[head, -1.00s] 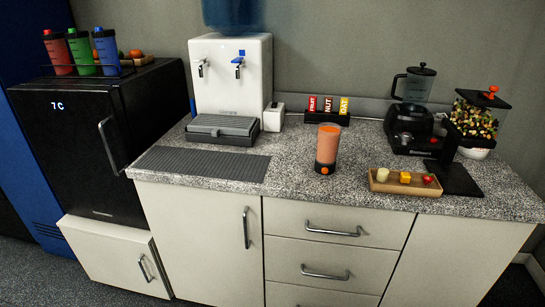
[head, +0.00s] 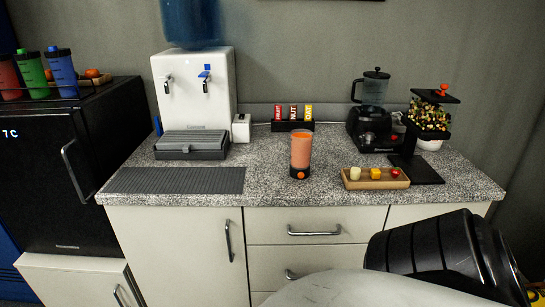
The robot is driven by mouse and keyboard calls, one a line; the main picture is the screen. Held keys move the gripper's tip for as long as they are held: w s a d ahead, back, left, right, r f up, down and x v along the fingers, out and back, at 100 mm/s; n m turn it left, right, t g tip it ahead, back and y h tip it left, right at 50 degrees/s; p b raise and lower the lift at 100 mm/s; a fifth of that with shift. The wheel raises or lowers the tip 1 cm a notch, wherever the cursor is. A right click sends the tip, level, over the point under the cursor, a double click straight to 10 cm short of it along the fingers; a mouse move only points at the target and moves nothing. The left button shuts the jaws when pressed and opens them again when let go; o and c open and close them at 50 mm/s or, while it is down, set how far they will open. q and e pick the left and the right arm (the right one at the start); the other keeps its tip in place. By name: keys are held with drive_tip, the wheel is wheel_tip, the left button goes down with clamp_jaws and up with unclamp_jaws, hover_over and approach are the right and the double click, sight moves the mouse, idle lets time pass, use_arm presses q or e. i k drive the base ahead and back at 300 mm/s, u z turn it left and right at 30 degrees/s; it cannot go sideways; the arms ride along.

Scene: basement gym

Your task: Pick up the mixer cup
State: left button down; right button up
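The mixer cup (head: 301,152) stands upright on the speckled counter, near the middle of the picture. It is a clear tumbler filled with orange drink, with a dark base and an orange button low on its front. Nothing touches it. Neither of my grippers shows, so I cannot see whether they are open or shut. A black ribbed part with a pale rounded part, apparently of my own arm, fills the lower right and hides some of the cabinet front.
A wooden tray (head: 377,184) with small coloured pieces lies right of the cup. Behind it are a bar rack (head: 291,126) and a blender (head: 373,112). A water dispenser (head: 196,100) and grey mat (head: 174,180) are left. The counter (head: 268,184) just left of the cup is clear.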

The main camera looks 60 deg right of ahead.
sight(301, 140)
drive_tip(key=i, duration=1.4)
drive_tip(key=z, duration=2.05)
